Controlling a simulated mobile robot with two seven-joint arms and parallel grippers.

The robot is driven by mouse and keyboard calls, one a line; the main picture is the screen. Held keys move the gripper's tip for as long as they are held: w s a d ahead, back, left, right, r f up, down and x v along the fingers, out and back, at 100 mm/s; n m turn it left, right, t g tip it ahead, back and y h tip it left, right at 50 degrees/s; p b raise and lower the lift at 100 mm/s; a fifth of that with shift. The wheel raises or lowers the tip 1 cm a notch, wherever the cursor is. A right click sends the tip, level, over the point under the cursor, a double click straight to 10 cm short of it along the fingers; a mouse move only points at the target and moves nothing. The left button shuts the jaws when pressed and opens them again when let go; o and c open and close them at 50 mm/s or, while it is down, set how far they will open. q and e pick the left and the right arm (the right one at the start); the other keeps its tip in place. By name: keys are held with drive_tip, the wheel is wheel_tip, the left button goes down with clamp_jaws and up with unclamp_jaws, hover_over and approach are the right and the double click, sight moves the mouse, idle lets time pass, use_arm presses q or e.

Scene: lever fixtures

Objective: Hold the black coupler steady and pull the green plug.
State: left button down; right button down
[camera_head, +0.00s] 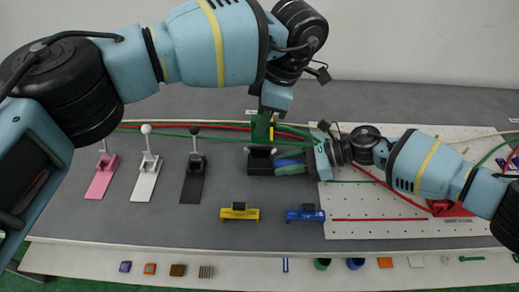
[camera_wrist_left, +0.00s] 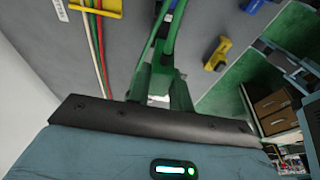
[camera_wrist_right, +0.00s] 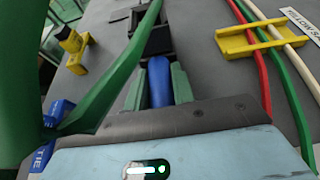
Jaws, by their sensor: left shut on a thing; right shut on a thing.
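The black coupler (camera_head: 262,167) sits on the grey table, below my left gripper. My left gripper (camera_head: 261,138) comes down from above and is shut at the coupler. The green plug (camera_wrist_left: 164,55) appears between its fingers in the left wrist view, though the exact contact is partly hidden. My right gripper (camera_head: 280,163) reaches in from the right and is shut on a blue piece (camera_wrist_right: 160,82) that points toward the black coupler (camera_wrist_right: 153,42). I cannot tell whether the blue piece is part of the coupler. A green cable (camera_wrist_right: 118,82) runs close past the right wrist camera.
Pink (camera_head: 101,180), white (camera_head: 146,178) and black (camera_head: 193,180) lever fixtures stand at the left. A yellow block (camera_head: 239,214) and a blue block (camera_head: 305,214) lie in front. A white pegboard (camera_head: 390,225) is at the right. Red, green and white cables pass through a yellow holder (camera_wrist_right: 250,42).

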drive_tip(key=c, duration=1.1)
unclamp_jaws()
drive_tip(key=v, duration=1.2)
